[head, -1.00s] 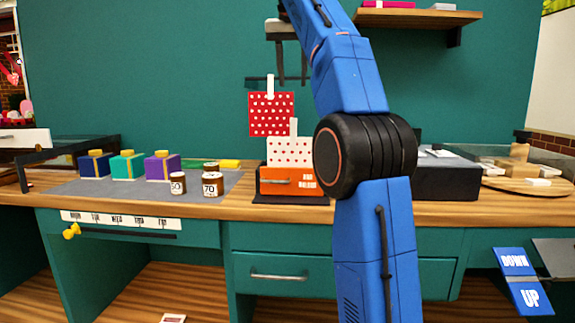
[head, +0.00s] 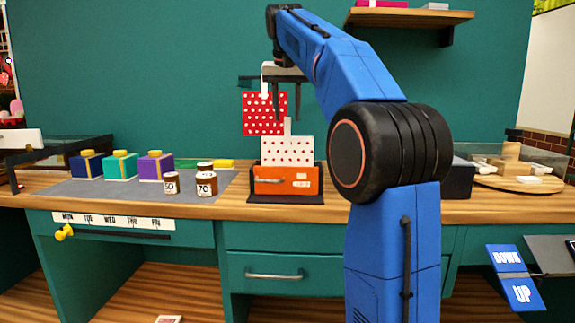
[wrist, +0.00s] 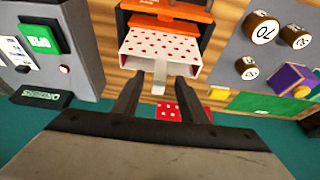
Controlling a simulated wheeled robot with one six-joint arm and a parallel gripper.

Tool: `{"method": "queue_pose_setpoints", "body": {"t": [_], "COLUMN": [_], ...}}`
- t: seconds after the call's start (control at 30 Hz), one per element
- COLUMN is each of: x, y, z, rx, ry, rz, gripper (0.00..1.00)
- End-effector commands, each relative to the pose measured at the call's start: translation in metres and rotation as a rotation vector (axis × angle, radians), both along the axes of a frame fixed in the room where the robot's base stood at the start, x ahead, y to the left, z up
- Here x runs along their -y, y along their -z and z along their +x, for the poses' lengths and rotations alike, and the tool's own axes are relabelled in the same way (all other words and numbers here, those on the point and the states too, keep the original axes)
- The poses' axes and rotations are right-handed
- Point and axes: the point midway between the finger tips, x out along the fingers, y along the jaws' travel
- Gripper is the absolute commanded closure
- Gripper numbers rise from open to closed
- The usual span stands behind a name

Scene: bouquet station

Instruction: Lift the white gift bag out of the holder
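The white gift bag with red dots (head: 287,152) stands upright in the orange holder (head: 287,181), its handle strap pointing up. In the wrist view the bag (wrist: 160,46) and the orange holder (wrist: 168,10) are seen from above. My gripper (head: 288,116) is above the bag, pointing down. In the wrist view its fingers (wrist: 157,76) are apart, with the white strap between them in the picture. The gripper appears empty. Whether the strap is at fingertip depth is hard to tell.
A red dotted bag (head: 263,114) hangs on the wall just behind. A dark block (head: 459,181) and a round wooden board (head: 518,184) are at the right.

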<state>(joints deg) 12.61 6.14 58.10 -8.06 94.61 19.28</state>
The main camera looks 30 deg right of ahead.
Motion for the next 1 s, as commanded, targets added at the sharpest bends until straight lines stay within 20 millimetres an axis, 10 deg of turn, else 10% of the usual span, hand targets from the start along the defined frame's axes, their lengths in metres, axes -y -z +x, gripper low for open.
{"method": "queue_pose_setpoints", "body": {"t": [0.87,1.0], "x": [0.011,0.011], "y": [0.054,0.054], "z": [0.017,0.017], "rx": [0.0,0.0], "ry": [0.0,0.0], "rz": [0.0,0.0], "gripper": [0.61,0.94]}}
